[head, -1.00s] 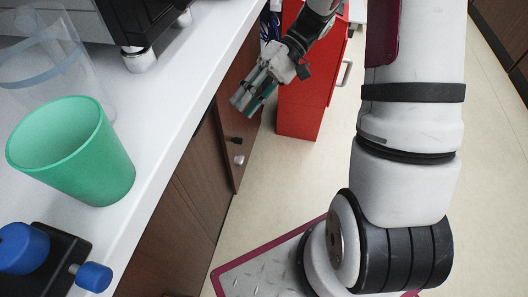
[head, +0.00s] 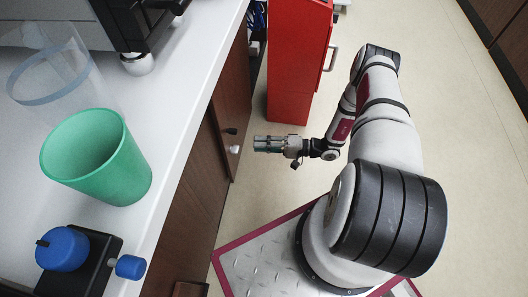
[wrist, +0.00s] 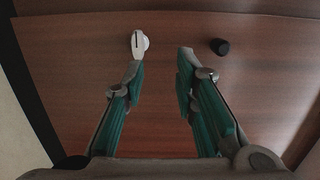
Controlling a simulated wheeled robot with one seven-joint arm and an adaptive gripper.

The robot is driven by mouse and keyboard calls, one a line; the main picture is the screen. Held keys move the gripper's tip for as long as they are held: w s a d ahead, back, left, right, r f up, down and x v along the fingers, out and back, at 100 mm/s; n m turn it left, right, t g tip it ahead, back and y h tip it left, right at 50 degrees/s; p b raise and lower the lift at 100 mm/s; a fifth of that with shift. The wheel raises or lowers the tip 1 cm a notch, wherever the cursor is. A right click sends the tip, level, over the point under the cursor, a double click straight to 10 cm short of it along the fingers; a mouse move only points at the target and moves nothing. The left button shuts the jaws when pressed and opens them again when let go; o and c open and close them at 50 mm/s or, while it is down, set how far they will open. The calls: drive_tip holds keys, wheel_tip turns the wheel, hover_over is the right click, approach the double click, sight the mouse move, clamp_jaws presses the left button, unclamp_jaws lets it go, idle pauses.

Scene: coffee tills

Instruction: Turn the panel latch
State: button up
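The wooden panel (wrist: 262,85) fills most of the wrist view. A white knob with a narrow dark slot (wrist: 141,42), which looks like the latch, sits on it. It also shows in the head view (head: 234,149) on the counter's front. A black round knob (wrist: 220,46) is to its right in the wrist view. My gripper (wrist: 162,66) is open and empty, facing the panel. Its left fingertip overlaps the white knob's lower edge in the picture; I cannot tell whether they touch. In the head view my gripper (head: 257,144) points left, a short way from the knobs.
The white counter (head: 190,100) holds a green cup (head: 100,165), a clear cup (head: 50,80) and a black device with blue knobs (head: 62,249). A red cabinet (head: 298,65) stands beyond my gripper. Pale floor (head: 450,130) is free to the right.

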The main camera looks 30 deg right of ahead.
drive_tip(key=w+a+f+m+t, duration=0.1)
drive_tip(key=w+a+f, duration=0.2)
drive_tip(key=a, duration=0.3)
drive_tip(key=shift+w+a+f+h, duration=0.15)
drive_tip(key=shift+a+h, duration=0.15)
clamp_jaws()
